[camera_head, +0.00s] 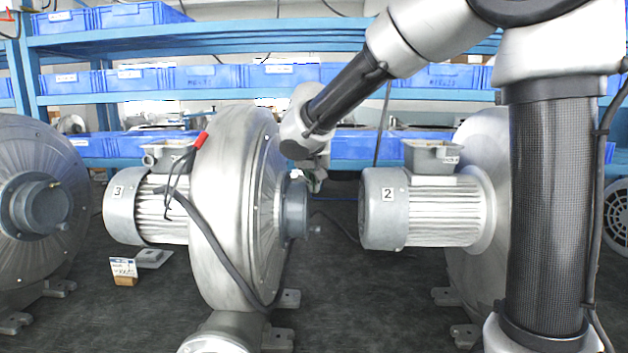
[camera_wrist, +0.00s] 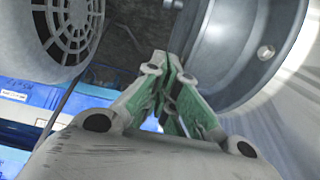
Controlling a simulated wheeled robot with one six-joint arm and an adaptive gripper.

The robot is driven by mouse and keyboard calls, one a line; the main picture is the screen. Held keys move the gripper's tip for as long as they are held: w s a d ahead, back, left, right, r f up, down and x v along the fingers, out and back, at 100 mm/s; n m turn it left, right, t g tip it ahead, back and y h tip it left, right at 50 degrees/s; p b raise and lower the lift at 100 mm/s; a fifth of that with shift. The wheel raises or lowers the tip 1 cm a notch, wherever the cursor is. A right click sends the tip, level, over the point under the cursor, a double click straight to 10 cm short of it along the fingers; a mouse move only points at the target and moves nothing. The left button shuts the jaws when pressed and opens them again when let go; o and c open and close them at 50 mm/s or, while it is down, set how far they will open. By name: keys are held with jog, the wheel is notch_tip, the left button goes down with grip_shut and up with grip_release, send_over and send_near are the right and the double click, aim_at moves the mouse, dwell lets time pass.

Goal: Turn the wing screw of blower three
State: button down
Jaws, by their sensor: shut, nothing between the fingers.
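Blower three (camera_head: 235,215) stands in the middle of the bench in the head view, its motor (camera_head: 118,205) marked 3. Its grey round inlet collar (camera_head: 294,212) points right, and a small pale stub (camera_head: 315,229) sticks out of the collar's right side. I cannot tell for sure whether this stub is the wing screw. My gripper (camera_head: 314,184) is just right of the collar's upper part. In the wrist view my gripper (camera_wrist: 170,62) is shut and empty, with green-lined fingers beside the large grey collar (camera_wrist: 222,45). Contact with the collar cannot be told.
Blower two's motor (camera_head: 385,208) stands close to the right, leaving a narrow gap. Another blower (camera_head: 35,240) is at the left edge. A black cable (camera_head: 228,260) runs over blower three's housing. A small label card (camera_head: 123,268) stands on the dark bench. Blue shelves with bins (camera_head: 205,77) are behind.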

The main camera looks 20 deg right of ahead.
jog(key=shift+w+d+g, duration=0.2)
jog(key=shift+w+g, duration=0.05)
jog(key=shift+g, duration=0.05)
jog(key=shift+w+d+g, duration=0.1)
jog(key=shift+w+g, duration=0.2)
jog(key=shift+g, duration=0.2)
jog(key=shift+w+r+g+y, duration=0.1)
jog(key=shift+w+g+y, duration=0.2)
jog(key=shift+g, duration=0.35)
jog(key=shift+w+r+g+y, duration=0.15)
jog(key=shift+g+y, duration=0.15)
jog(key=shift+g, duration=0.35)
jog(key=shift+f, duration=0.1)
jog(key=shift+w+d, duration=0.15)
jog(key=shift+w, duration=0.15)
jog(key=shift+r, duration=0.2)
dwell(1.0)
